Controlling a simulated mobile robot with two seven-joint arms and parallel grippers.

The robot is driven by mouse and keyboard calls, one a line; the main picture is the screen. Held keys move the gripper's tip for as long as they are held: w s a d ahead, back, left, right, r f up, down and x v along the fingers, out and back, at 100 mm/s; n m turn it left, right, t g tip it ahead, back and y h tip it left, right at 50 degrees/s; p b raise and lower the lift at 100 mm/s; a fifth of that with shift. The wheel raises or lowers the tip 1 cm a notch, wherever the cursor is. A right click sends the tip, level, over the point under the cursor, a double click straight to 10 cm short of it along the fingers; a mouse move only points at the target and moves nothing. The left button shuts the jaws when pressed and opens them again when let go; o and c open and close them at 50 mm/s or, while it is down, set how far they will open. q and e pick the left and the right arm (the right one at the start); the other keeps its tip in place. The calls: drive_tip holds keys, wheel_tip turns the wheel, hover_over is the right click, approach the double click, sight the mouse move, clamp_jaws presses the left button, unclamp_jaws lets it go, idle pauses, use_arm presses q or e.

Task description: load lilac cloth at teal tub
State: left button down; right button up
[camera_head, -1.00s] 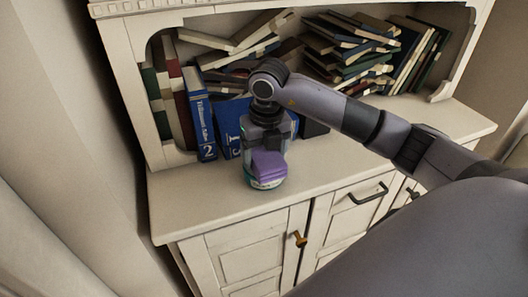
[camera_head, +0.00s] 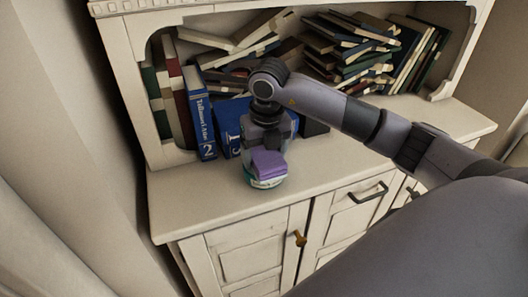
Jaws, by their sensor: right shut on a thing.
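A lilac cloth (camera_head: 268,162), small and folded, shows at the mouth of the teal tub (camera_head: 267,183), which stands on the cabinet top. My right gripper (camera_head: 265,149) points down over the tub and is shut on the cloth. My gripper's body covers part of the cloth and the back of the tub. I cannot tell whether the cloth touches the tub's inside. My left gripper is not in view.
The cream cabinet top (camera_head: 190,205) is clear to the left and front of the tub. Blue books (camera_head: 201,115) stand close behind my gripper. A stack of books (camera_head: 350,50) fills the shelf. Door handles (camera_head: 369,194) are below the top's edge.

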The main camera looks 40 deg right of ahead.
sight(264, 151)
drive_tip(key=shift+r+p, duration=1)
drive_tip(key=shift+r, duration=0.25)
drive_tip(key=shift+r+p, duration=1.6)
drive_tip(key=shift+r, duration=0.65)
